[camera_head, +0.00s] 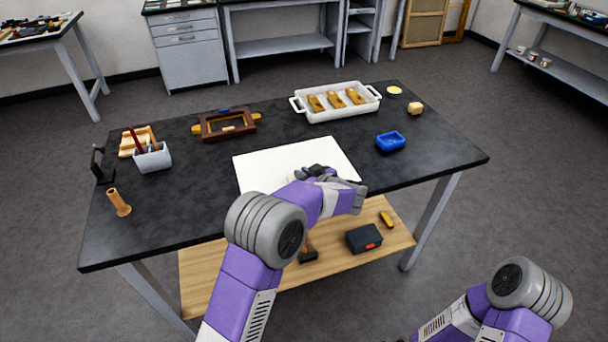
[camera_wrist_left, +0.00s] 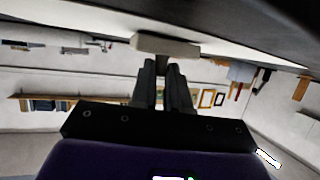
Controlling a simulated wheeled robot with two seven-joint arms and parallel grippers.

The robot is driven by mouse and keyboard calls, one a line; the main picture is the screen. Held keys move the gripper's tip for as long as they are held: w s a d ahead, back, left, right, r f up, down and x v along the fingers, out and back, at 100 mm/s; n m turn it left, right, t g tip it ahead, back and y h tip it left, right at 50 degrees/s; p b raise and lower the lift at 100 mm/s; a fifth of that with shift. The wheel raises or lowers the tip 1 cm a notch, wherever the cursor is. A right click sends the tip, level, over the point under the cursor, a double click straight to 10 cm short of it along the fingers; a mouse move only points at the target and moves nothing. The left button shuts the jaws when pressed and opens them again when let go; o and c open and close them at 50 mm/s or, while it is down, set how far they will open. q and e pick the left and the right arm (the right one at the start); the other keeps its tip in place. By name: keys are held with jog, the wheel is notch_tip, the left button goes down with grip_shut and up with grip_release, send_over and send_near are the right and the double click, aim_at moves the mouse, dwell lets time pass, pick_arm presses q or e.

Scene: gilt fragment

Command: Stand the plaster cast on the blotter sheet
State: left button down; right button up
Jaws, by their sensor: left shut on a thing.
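The white blotter sheet (camera_head: 265,170) lies flat on the dark table. My left gripper (camera_head: 318,172) is over the sheet's front right part in the head view. In the left wrist view, the fingers of my left gripper (camera_wrist_left: 163,75) are shut on a pale, off-white piece, which looks like the plaster cast (camera_wrist_left: 165,45). In the head view I cannot make out the cast, hidden by the gripper or lost against the white sheet. Whether it touches the sheet I cannot tell. My right arm shows at the lower right, its gripper out of view.
On the dark table (camera_head: 420,165) are a white tray (camera_head: 350,112) with gilt pieces, a blue dish (camera_head: 390,142), a brown frame (camera_head: 205,132), a grey cup (camera_head: 153,159) with tools and a wooden cylinder (camera_head: 118,203). A wooden shelf (camera_head: 220,285) lies below.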

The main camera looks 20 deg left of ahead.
pick_arm(q)
jog(key=shift+f+b, duration=0.2)
jog(key=shift+b, duration=0.2)
jog(key=c, duration=1.1)
grip_release()
jog(key=shift+r+p, duration=0.35)
jog(key=shift+p, duration=0.2)
jog(key=v, duration=1.2)
jog(key=shift+p, duration=0.4)
jog(key=shift+f, duration=0.1)
